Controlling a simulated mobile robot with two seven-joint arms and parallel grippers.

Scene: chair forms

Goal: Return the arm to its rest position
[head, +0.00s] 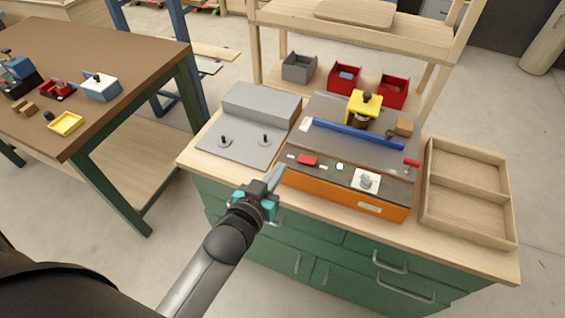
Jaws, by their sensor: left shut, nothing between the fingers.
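My left arm comes in from the bottom of the head view and reaches up toward the green workbench. My left gripper (274,179) is shut and empty. Its fingertips show in front of the left end of the orange-fronted machine (340,195), near the bench's front edge. I cannot tell whether they touch it. My right gripper is not in view.
The green cabinet bench (290,229) also holds a grey plate (222,148) and a wooden tray (466,233). Behind it stands a wooden shelf with a grey bin (298,68) and red bins (393,92). A brown table (120,55) stands left. Floor between is clear.

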